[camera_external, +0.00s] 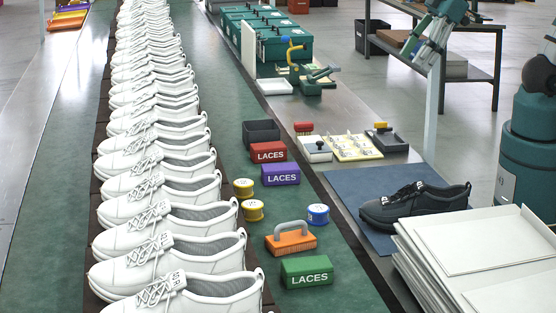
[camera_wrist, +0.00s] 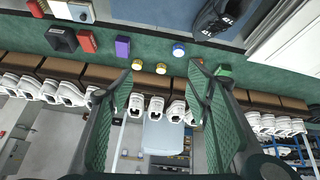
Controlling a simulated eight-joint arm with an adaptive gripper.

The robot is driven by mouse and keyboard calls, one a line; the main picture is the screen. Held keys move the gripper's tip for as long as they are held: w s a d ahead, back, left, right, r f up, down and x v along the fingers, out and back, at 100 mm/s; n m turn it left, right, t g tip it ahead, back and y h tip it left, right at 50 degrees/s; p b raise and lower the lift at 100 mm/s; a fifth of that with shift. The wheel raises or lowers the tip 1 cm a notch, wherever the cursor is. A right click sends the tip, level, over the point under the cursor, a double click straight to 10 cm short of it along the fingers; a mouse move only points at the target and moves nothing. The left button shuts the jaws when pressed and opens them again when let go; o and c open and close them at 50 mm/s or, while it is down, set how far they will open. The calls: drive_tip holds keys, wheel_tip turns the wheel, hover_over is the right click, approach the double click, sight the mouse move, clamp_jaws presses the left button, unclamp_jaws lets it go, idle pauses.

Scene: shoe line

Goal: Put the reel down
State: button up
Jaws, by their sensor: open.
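My gripper (camera_wrist: 164,71) is open, its two green-padded fingers wide apart with nothing between them. In the external view my gripper (camera_external: 412,48) hangs high at the upper right, well away from the reels. Two yellow reels, a rear one (camera_external: 243,188) and a front one (camera_external: 253,210), lie on the green belt, close together but apart. A blue-and-white reel (camera_external: 318,214) lies to their right, near the belt edge. In the wrist view the yellow reels (camera_wrist: 137,64) and the blue reel (camera_wrist: 178,50) show beyond the fingertips. All reels lie flat.
White shoes (camera_external: 165,219) line the belt's left. Red (camera_external: 268,152), purple (camera_external: 280,174) and green (camera_external: 306,271) LACES boxes, an orange brush (camera_external: 290,238) and a dark bin (camera_external: 261,132) surround the reels. A black shoe (camera_external: 415,206) sits on a blue mat; white panels (camera_external: 480,250) are stacked nearby.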

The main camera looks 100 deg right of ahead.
drive_tip(key=shift+m+t, duration=0.4)
drive_tip(key=shift+m, duration=0.5)
drive_tip(key=s, duration=0.1)
drive_tip(key=s+f, duration=0.1)
drive_tip(key=s, duration=0.2)
drive_tip(key=shift+a+f, duration=0.25)
drive_tip(key=shift+f, duration=0.15)
drive_tip(key=shift+o, duration=0.5)
drive_tip(key=shift+w, duration=0.15)
